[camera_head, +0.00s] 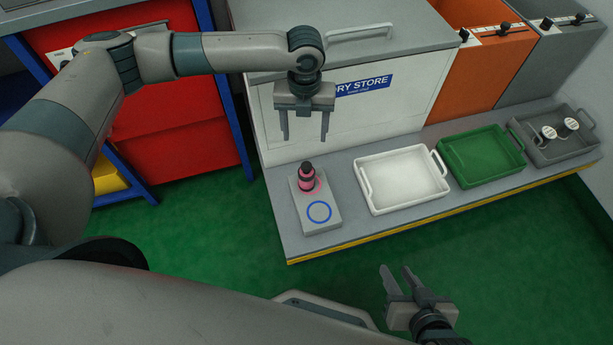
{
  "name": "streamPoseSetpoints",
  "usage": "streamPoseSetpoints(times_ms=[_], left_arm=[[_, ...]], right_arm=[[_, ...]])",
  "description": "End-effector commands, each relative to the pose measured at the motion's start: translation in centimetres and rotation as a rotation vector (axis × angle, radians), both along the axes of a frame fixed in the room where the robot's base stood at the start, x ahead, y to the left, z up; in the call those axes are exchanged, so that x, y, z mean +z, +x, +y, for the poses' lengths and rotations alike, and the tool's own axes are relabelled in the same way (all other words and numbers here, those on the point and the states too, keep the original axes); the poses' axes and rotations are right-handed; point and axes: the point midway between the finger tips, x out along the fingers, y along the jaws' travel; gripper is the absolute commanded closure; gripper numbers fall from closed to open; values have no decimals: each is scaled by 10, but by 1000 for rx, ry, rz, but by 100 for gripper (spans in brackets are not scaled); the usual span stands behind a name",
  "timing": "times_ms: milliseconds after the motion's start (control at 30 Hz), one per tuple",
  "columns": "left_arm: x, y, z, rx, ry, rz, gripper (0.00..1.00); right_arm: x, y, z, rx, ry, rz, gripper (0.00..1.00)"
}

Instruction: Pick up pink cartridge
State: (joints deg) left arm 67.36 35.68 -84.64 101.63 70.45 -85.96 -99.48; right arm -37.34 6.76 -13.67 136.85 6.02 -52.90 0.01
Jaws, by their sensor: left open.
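The pink cartridge (307,178) stands upright, with a dark cap, on a small grey block (323,223) at the left end of the grey bench. It is at the far ring mark of the block; a blue ring (319,211) nearer me is empty. My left gripper (305,140) is open and empty, pointing down above and slightly behind the cartridge in the picture, apart from it. My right gripper (397,270) is open and empty over the green floor, in front of the bench and to the right of the block.
A white tray (371,205), a green tray (452,178) and a grey tray (540,160) holding white-topped items stand along the bench (290,240) to the right. Behind are a white dry-store cabinet (270,130), orange and grey bins. A red unit (185,130) stands left.

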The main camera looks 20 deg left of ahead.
Motion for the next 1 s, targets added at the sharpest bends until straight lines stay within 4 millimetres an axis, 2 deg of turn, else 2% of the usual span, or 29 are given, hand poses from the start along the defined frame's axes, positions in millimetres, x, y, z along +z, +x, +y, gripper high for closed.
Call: streamPoseSetpoints(times_ms=[233, 367, 567, 800, 1000], left_arm=[[-3, 0, -1, 1, -1, 0, 38], [-14, -1, -1, 1, -1, 2, 38], [-45, -1, -1, 2, 0, 2, 38], [-89, -1, -1, 1, 1, 1, 38], [-116, -1, -1, 2, -1, 1, 38]], right_arm=[[0, 1, 0, 0, 1, -6, 69], [3, 5, 3, 0, 7, -37, 69], [16, 19, 10, -1, 31, -138, 69], [39, 35, 20, -3, 73, -293, 69], [57, 44, 27, -4, 101, -397, 69]])
